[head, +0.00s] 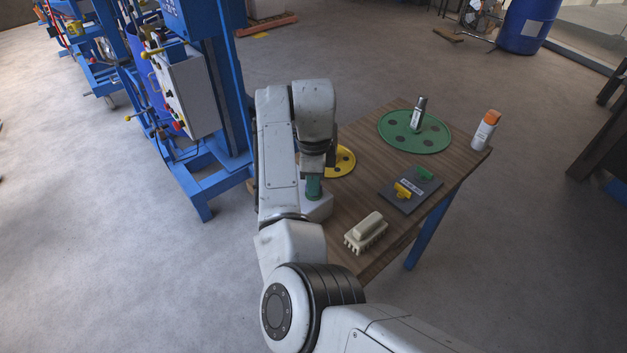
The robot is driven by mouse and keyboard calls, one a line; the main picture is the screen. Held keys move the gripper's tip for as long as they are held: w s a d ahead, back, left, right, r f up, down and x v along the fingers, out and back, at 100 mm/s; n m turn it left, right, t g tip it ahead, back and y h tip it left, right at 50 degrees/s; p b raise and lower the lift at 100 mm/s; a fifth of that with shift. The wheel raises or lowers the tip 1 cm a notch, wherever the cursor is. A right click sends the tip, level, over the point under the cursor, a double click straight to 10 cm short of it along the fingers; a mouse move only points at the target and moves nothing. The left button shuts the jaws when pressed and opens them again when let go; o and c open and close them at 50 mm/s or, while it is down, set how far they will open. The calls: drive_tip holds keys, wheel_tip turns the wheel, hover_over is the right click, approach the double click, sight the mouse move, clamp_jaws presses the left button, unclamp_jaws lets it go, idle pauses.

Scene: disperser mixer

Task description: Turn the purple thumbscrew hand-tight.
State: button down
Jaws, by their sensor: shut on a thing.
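My gripper (318,170) points down at the left edge of the wooden table, under the wrist of my arm. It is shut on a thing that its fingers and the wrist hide. Directly under it is a teal-green upright piece (313,189) on a pale grey-white base (318,209). The gripper meets the top of the teal piece, or nearly so; I cannot tell whether they touch. I see no purple anywhere, so the purple thumbscrew is not visible in the head view.
A blue machine (231,80) stands left.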

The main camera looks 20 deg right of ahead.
drive_tip(key=shift+r, duration=0.1)
drive_tip(key=c, duration=1.2)
unclamp_jaws()
drive_tip(key=shift+o, duration=0.2)
wheel_tip(320, 180, up, 11)
drive_tip(key=shift+b, duration=0.3)
drive_tip(key=shift+f, duration=0.2)
